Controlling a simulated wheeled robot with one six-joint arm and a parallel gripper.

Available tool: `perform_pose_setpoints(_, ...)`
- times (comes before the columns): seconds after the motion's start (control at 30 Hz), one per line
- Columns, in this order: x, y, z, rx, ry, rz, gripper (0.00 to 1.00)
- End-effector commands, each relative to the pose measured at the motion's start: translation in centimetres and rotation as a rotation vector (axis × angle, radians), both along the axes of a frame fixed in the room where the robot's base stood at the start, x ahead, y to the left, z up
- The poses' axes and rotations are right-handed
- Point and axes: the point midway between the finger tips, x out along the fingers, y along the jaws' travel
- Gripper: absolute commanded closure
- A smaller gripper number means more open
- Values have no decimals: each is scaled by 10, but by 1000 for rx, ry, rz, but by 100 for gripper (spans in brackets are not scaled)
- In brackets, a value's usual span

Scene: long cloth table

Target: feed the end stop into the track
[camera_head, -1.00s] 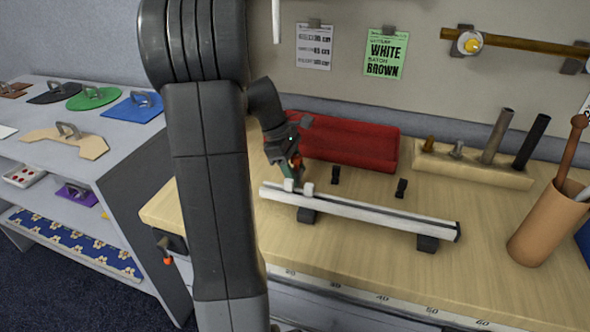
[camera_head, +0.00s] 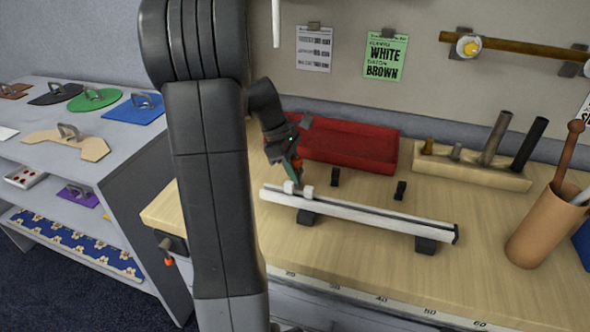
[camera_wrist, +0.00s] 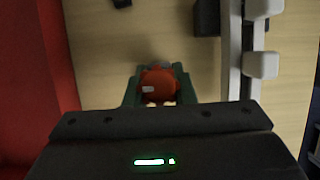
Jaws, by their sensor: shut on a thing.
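The track (camera_head: 370,218) is a long pale rail lying on black supports along the table, with two white blocks (camera_head: 308,192) near its left end. In the wrist view the track (camera_wrist: 234,60) runs up the right side with the white blocks (camera_wrist: 262,65) on it. My gripper (camera_head: 292,172) points down just behind the left part of the track. In the wrist view my gripper (camera_wrist: 158,95) is shut on a round red-orange piece (camera_wrist: 157,82), which I take for the end stop. The piece is to the left of the track, apart from it. Its underside is hidden.
A red tray (camera_head: 350,150) lies behind the track. Two small black pieces (camera_head: 400,190) stand between them. A wooden block (camera_head: 470,172) with upright pegs and a brown cup (camera_head: 545,225) are to the right. The table in front of the track is mostly clear.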

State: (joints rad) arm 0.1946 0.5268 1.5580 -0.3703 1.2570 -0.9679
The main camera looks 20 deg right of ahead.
Motion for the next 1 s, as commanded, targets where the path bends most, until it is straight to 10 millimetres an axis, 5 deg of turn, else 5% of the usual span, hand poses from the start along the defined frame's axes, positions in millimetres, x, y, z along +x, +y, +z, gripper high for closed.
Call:
perform_pose_setpoints(0.37, 0, 0, 3, 0, 0, 0, 96)
perform_pose_setpoints(1.0, 0, 0, 54, 0, 0, 0, 96)
